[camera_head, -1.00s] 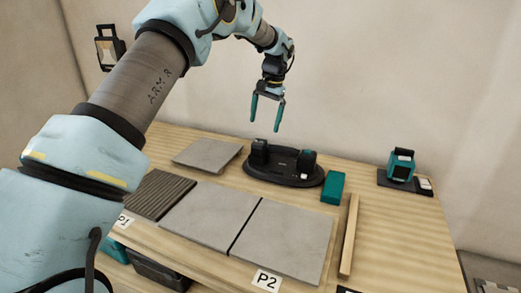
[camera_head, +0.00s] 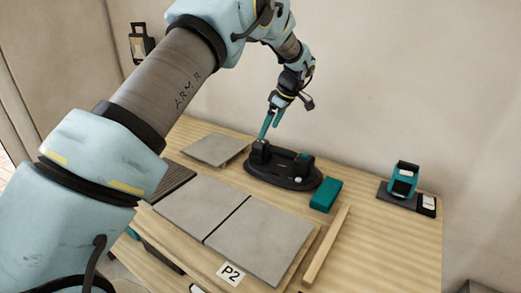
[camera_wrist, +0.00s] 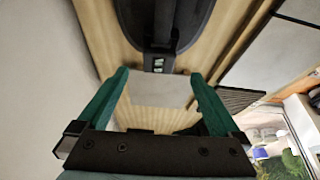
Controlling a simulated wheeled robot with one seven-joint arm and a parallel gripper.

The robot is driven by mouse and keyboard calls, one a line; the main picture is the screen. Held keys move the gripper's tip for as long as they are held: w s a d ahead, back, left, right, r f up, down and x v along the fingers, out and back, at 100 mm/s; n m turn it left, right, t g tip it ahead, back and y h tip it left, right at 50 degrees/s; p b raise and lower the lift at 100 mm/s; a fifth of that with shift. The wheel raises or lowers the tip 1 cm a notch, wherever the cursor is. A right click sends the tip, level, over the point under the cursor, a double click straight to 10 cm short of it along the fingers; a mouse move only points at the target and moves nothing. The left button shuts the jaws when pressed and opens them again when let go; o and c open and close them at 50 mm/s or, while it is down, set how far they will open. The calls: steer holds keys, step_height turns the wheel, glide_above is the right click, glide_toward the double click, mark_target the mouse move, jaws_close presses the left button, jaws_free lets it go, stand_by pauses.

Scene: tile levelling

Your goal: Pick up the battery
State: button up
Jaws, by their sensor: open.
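A black oval tool (camera_head: 284,180) lies near the back of the table, with an upright dark block at each end. I cannot tell for sure which thing is the battery; the dark block (camera_head: 260,151) at the tool's left end may be it. My gripper (camera_head: 269,130), with teal fingers, is open and empty just above that left end. In the wrist view, my fingers (camera_wrist: 160,76) are spread, and a dark part with white marks (camera_wrist: 158,62) shows between and beyond their tips. A teal block (camera_head: 326,194) lies right of the tool.
A loose grey tile (camera_head: 215,149) lies left of the tool. Two grey tiles (camera_head: 262,242) lie side by side in front, near the P2 label (camera_head: 230,273). A wooden strip (camera_head: 326,245) is right of them. A teal-and-black device (camera_head: 403,180) stands at the right. The wall is close behind.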

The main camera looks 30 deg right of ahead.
steer(key=x, duration=0.3)
steer(key=shift+p, duration=0.35)
steer(key=p+x, duration=0.1)
steer(key=x, duration=0.1)
steer(key=p+x, duration=0.2)
steer(key=shift+w+a+f, duration=0.2)
steer(key=shift+w+a, duration=0.05)
steer(key=shift+w, duration=0.15)
steer(key=shift+w+f, duration=0.1)
steer(key=shift+f, duration=0.3)
steer(key=shift+c, duration=0.2)
jaws_close()
steer(key=shift+r, duration=0.2)
step_height(320, 180, up, 9)
steer(key=b, duration=0.3)
steer(key=shift+r, duration=0.1)
step_height(320, 180, up, 7)
steer(key=p, duration=0.3)
glide_above(261, 141)
steer(key=shift+a+f, duration=0.1)
steer(key=shift+f, duration=0.15)
